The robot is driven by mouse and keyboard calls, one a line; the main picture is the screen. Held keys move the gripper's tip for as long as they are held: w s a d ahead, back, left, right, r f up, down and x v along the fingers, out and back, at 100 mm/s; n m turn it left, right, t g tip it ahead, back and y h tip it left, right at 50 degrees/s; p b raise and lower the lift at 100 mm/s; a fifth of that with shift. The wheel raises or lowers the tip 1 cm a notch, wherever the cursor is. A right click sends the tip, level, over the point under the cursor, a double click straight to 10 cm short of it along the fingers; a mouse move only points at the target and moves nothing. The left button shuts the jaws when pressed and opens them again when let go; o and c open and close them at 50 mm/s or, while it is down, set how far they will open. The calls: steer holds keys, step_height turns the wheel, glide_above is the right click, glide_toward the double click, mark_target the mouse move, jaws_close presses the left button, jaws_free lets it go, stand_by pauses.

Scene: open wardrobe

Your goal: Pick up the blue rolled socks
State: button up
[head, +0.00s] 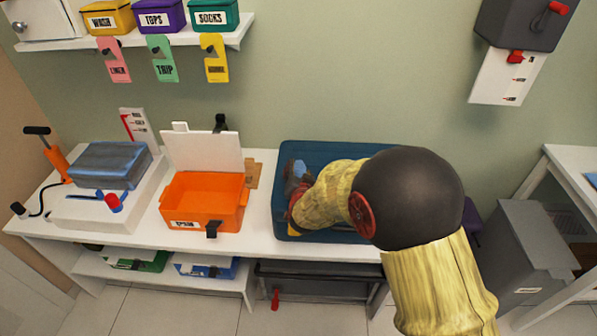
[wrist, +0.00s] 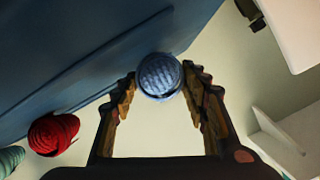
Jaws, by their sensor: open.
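The blue rolled socks (wrist: 159,76) are a ribbed round bundle in the wrist view. They sit between the tips of my open gripper (wrist: 159,84), with one finger on each side. I cannot tell whether the fingers touch them. Red rolled socks (wrist: 53,133) and teal rolled socks (wrist: 10,160) lie to the lower left. In the head view my arm reaches into the blue tray (head: 330,150) on the bench. The arm hides much of the tray, and my gripper is mostly hidden near its left side.
An orange bin (head: 205,203) with a raised white lid (head: 203,151) stands left of the tray. A shelf above holds labelled boxes (head: 158,17). A grey bin (head: 530,250) stands at the right.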

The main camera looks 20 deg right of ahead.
steer(key=shift+c, duration=0.9)
steer(key=c, duration=0.7)
steer(key=shift+r, duration=0.1)
